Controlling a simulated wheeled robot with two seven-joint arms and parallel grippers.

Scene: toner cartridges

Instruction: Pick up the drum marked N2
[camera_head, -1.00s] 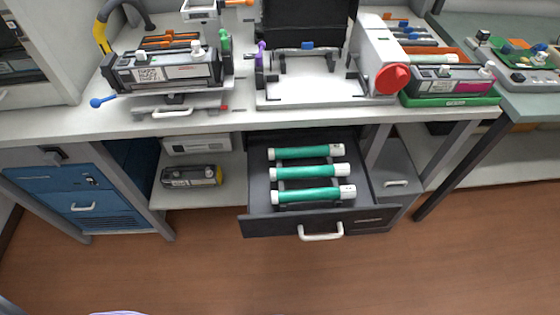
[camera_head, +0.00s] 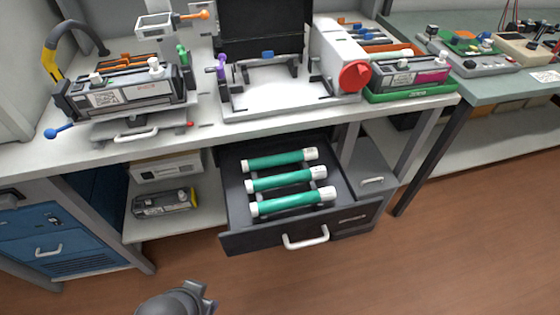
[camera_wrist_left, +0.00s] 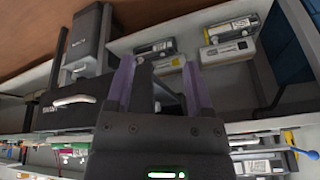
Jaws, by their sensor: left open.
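Three green drums with white ends lie side by side in an open dark drawer (camera_head: 262,238): a back drum (camera_head: 280,160), a middle drum (camera_head: 286,179) and a front drum (camera_head: 293,201). Small marks show on their right ends, but I cannot read which is N2. In the left wrist view my left gripper (camera_wrist_left: 157,63) has its two purple fingers spread with nothing between them. The drawer front with its pale handle (camera_wrist_left: 75,100) shows beyond it; the drums cannot be made out there. In the head view a dark grey part of my arm shows at the bottom, below the drawer. My right gripper is not in view.
The worktop (camera_head: 215,127) overhangs the drawer's back. A blue cabinet (camera_head: 60,240) stands left, and a shelf with a grey-yellow cartridge (camera_head: 163,203) lies beside the drawer. The floor (camera_head: 430,270) in front is clear.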

